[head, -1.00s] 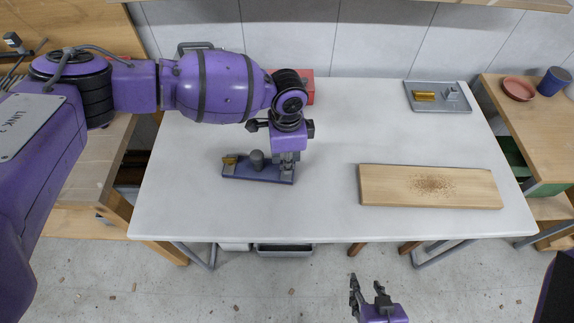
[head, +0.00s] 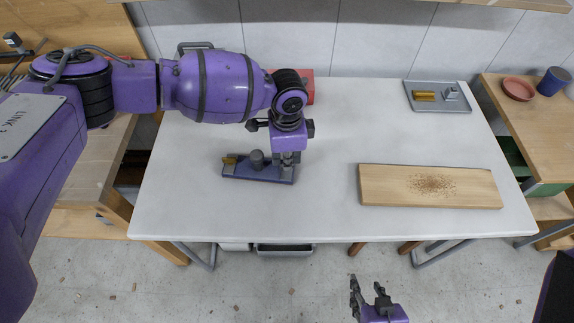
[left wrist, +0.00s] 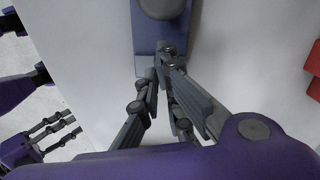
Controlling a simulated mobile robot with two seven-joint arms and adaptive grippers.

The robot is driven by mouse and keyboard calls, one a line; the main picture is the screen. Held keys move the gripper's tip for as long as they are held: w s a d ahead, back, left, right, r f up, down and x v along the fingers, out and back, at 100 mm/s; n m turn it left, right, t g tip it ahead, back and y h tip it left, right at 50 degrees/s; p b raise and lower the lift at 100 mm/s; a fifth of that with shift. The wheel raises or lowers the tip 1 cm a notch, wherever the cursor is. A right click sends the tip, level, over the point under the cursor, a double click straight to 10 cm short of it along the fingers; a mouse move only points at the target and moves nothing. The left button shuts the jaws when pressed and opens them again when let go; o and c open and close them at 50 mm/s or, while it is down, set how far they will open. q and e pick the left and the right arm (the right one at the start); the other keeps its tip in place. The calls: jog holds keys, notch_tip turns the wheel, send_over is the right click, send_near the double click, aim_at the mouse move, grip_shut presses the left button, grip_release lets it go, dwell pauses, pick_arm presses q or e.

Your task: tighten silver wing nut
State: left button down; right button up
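A blue fixture plate (head: 258,172) lies on the white table, left of centre. It carries a brass wing nut (head: 230,160) at its left end and a grey knob (head: 257,158) in the middle. My left gripper (head: 288,158) points down at the plate's right end. In the left wrist view its fingertips (left wrist: 160,68) come close together at the plate's end and look shut on the small silver wing nut (left wrist: 168,49), which is mostly hidden by them. My right gripper (head: 367,283) is open and empty, in front of the table.
A wooden board (head: 400,198) with brown specks lies on the right of the table. A grey tray (head: 416,106) with a brass piece and a silver piece is at the back right. A red box (head: 308,92) stands behind my left gripper. The table's centre is clear.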

dwell(0.5)
pick_arm(q)
jog(key=shift+s+f, duration=0.1)
jog(key=shift+f, duration=0.05)
dwell(0.5)
jog(key=shift+f, duration=0.1)
dwell(0.3)
